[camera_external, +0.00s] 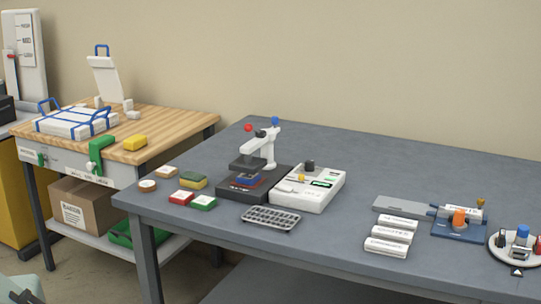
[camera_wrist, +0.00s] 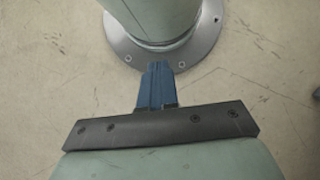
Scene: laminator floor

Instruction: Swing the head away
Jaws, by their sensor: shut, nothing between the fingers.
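A small press stands on the grey table in the external view. Its white arm (camera_external: 262,137) carries a dark flat head (camera_external: 248,163), with a red knob (camera_external: 248,127) and a blue knob (camera_external: 275,120) on top. The head is above a blue and red piece (camera_external: 248,180) on the dark base (camera_external: 226,190). Whether head and piece touch cannot be told. My gripper (camera_wrist: 158,68) shows in the wrist view with its blue fingers together and empty, over bare floor and a round metal flange. In the external view the gripper is out of frame, far from the press.
A white control box (camera_external: 310,194) stands close right of the press. A dark grid rack (camera_external: 270,219) and coloured pads (camera_external: 193,180) lie in front and left. White labelled blocks (camera_external: 387,246) and a blue fixture (camera_external: 460,231) are at the right.

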